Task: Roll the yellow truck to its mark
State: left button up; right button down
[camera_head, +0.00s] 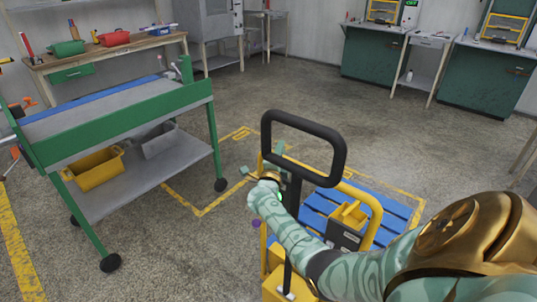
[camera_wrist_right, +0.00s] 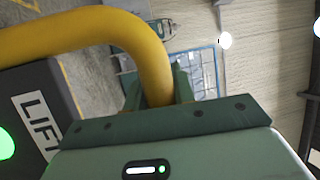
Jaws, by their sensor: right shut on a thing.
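The yellow truck (camera_head: 276,288) stands in front of me, with a black loop handle (camera_head: 304,118) on a dark post and a curved yellow rail (camera_head: 372,205). My right gripper (camera_head: 268,178) is shut on the yellow rail at the truck's left side. In the right wrist view the rail (camera_wrist_right: 85,28) runs between the green fingers (camera_wrist_right: 157,92). Yellow lines (camera_head: 200,211) outline a rectangle on the floor; the truck and my arm hide part of it. My left gripper is out of view.
A green-edged cart (camera_head: 130,123) on wheels stands close at left, with bins on its lower shelf. A wooden workbench (camera_head: 100,58) is behind it. Green cabinets (camera_head: 372,55) line the back right. The floor between is clear.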

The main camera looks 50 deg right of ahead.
pick_arm(q)
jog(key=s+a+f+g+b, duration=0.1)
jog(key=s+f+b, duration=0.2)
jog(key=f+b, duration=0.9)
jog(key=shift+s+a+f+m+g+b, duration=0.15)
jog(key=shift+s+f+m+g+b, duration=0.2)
jog(key=shift+b, duration=0.7)
pick_arm(e)
jog(key=w+d, duration=0.1)
jog(key=d, duration=2.5)
jog(key=shift+w+f, duration=0.3)
jog(key=shift+w, duration=0.1)
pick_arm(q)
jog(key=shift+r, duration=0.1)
pick_arm(e)
jog(key=c, duration=1.2)
grip_release()
jog(key=shift+s+r, duration=0.1)
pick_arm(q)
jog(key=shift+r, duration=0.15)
pick_arm(e)
jog(key=shift+o, duration=0.2)
jog(key=shift+r, duration=0.15)
